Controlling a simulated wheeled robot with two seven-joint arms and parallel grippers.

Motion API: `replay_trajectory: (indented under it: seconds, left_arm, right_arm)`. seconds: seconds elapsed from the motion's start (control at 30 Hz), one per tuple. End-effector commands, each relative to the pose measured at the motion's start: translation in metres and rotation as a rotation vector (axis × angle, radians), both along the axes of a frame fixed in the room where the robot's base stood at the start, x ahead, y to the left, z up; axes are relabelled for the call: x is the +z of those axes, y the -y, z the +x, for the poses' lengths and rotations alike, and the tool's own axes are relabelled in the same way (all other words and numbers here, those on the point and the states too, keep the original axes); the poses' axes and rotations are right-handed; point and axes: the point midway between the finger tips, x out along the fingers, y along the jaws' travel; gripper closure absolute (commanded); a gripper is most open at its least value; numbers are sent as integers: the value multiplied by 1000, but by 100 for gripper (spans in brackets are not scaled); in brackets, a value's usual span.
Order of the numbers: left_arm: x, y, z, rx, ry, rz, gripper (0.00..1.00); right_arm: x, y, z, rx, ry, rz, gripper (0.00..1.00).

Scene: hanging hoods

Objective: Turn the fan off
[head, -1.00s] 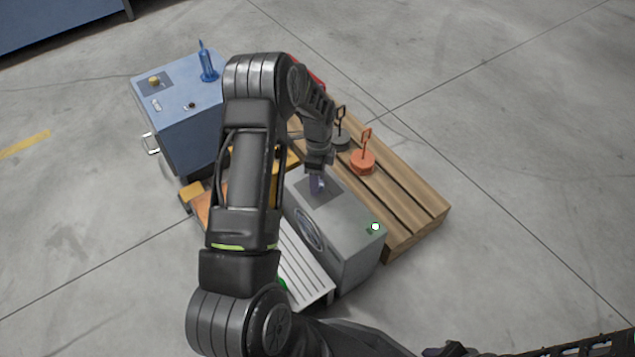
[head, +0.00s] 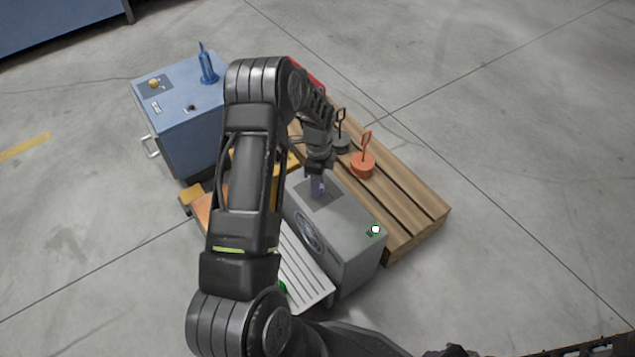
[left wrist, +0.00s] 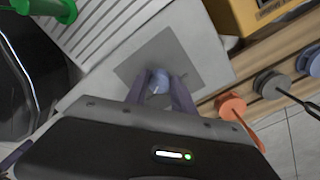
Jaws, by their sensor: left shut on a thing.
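The fan is a grey box (head: 345,220) with a round grille (head: 311,236) on its side and a small lit white-green light (head: 375,230) on top. A darker square plate (head: 325,199) on its top bears a small bluish knob. In the left wrist view the knob (left wrist: 160,80) sits between the two purple fingers of my left gripper (left wrist: 161,92). My left gripper (head: 318,187) points down onto the plate and is shut on the knob. The fingers partly hide the knob. Only a sliver of what looks like my right gripper (head: 446,351) shows at the bottom edge.
A wooden pallet (head: 410,205) beside the fan carries an orange tagged disc (head: 362,166) and a dark one (head: 341,145). A blue box (head: 190,125) with a knob and a blue bottle-like item (head: 208,68) stands at the left. Open floor lies to the right.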

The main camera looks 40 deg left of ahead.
Motion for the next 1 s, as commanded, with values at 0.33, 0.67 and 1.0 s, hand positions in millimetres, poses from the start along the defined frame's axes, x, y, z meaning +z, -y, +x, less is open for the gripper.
replay_trajectory:
  seconds: [0.33, 0.67, 1.0]
  left_arm:
    - [0, 0, 0, 10, 0, 0, 100]
    - [1, 0, 0, 123, -1, 0, 100]
    - [1, 0, -1, 393, 0, -1, 100]
  right_arm:
    - [0, 0, 0, 0, 0, 0, 64]
    - [3, 0, 0, 0, -1, 0, 64]
    - [8, -1, -2, 3, -3, 2, 64]
